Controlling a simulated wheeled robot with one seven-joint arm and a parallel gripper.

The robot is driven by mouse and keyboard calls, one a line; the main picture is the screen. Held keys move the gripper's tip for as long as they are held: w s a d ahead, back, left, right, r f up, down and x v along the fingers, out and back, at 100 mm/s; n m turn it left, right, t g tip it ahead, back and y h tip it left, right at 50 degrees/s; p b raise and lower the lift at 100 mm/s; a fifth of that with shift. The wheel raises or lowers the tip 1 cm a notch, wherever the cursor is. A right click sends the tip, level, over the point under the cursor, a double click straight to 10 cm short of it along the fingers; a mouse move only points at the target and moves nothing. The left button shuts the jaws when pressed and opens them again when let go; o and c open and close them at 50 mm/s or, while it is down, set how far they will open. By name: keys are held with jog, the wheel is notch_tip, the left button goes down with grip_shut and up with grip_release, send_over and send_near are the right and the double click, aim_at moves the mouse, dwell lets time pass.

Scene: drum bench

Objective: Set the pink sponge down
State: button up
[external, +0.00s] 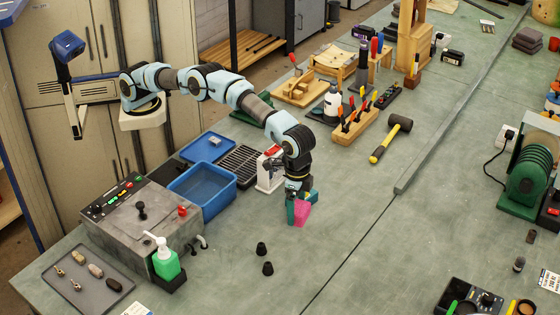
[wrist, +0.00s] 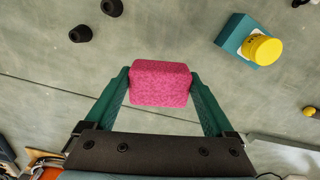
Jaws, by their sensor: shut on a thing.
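The pink sponge (wrist: 160,83) is held between the two green fingers of my gripper (wrist: 160,86) in the wrist view. The fingers press on its left and right sides. In the external view the sponge (external: 301,213) shows at the end of my gripper (external: 300,208), which points down at the middle of the grey-green bench (external: 350,255). The sponge is low over the bench top. I cannot tell whether its underside touches the surface.
Two black rubber stoppers (external: 264,258) stand in front of the sponge. A blue bin (external: 203,187) and a soap bottle (external: 166,262) are to the left. A mallet (external: 390,138) lies behind to the right. The bench right of the sponge is clear.

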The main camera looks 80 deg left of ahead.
jog(key=shift+s+r, duration=0.15)
jog(key=shift+r, duration=0.25)
jog(key=shift+s+a+r, duration=0.2)
jog(key=shift+s+r, duration=0.05)
jog(key=shift+s, duration=0.05)
jog(key=s+a+m+b, duration=0.2)
jog(key=s+a+m, duration=0.1)
jog(key=s+a, duration=0.6)
jog(key=f+p, duration=0.1)
jog(key=f, duration=0.2)
jog(key=s+f, duration=0.1)
jog(key=f, duration=0.2)
jog(key=f+p, duration=0.1)
jog(key=f, duration=0.3)
jog(key=shift+s+d+p, duration=0.15)
jog(key=shift+d+p, duration=0.2)
jog(key=shift+d, duration=0.05)
jog(key=shift+f, duration=0.15)
jog(key=o, duration=1)
notch_tip(320, 180, up, 12)
jog(key=b, duration=0.2)
